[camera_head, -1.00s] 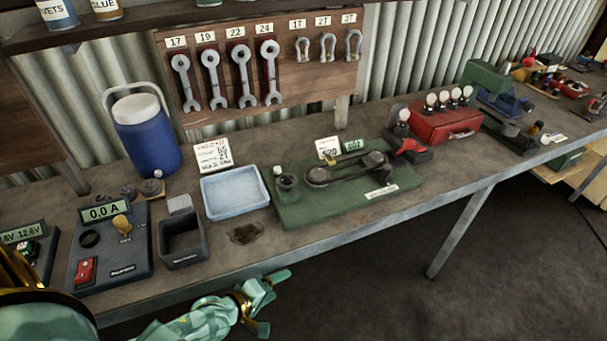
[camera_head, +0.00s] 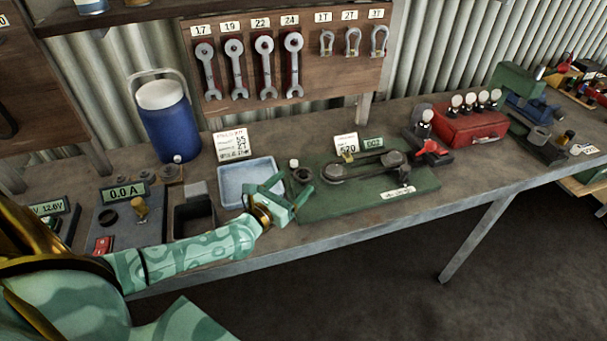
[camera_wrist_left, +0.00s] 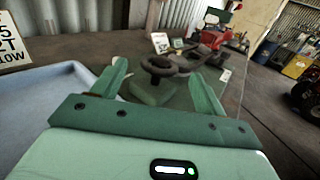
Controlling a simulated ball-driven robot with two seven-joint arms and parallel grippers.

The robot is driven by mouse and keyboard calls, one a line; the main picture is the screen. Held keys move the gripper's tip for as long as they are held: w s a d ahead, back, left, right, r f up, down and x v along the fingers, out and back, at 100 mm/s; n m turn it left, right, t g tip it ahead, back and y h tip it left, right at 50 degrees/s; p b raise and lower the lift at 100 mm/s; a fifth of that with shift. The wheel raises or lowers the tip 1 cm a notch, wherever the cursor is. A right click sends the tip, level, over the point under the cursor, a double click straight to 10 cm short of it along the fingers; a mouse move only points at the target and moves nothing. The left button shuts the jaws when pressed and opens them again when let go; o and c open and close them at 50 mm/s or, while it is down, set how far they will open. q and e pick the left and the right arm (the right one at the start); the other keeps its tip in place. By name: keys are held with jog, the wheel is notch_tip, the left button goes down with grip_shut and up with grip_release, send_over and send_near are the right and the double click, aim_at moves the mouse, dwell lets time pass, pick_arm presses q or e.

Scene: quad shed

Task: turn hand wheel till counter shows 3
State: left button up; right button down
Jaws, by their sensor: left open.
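A green board (camera_head: 365,203) on the bench carries a dark belt loop over two pulleys (camera_head: 362,168). At its left end is a small dark hand wheel (camera_head: 302,175) with a pale knob (camera_head: 293,162) by it. A small green counter (camera_head: 373,143) at the board's back seems to read 002, though its digits are blurred. My left gripper (camera_head: 292,188) is open and empty, just in front and left of the wheel. In the left wrist view the wheel (camera_wrist_left: 158,66) shows ahead between the two spread fingers, apart from them. My right gripper is not in view.
A pale blue tray (camera_head: 232,172) lies just left of my left gripper, with a dark open box (camera_head: 193,216) and a meter panel (camera_head: 128,215) farther left. A blue jug (camera_head: 170,130) stands behind. A red box (camera_head: 470,124) is at the right. The bench front at right is clear.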

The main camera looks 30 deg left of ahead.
aim_at(297, 180)
pick_arm(q)
jog(key=w, duration=0.5)
jog(key=shift+w+d+b, duration=0.2)
jog(key=shift+w+b, duration=0.15)
jog(key=shift+c, duration=0.3)
jog(key=c, duration=0.9)
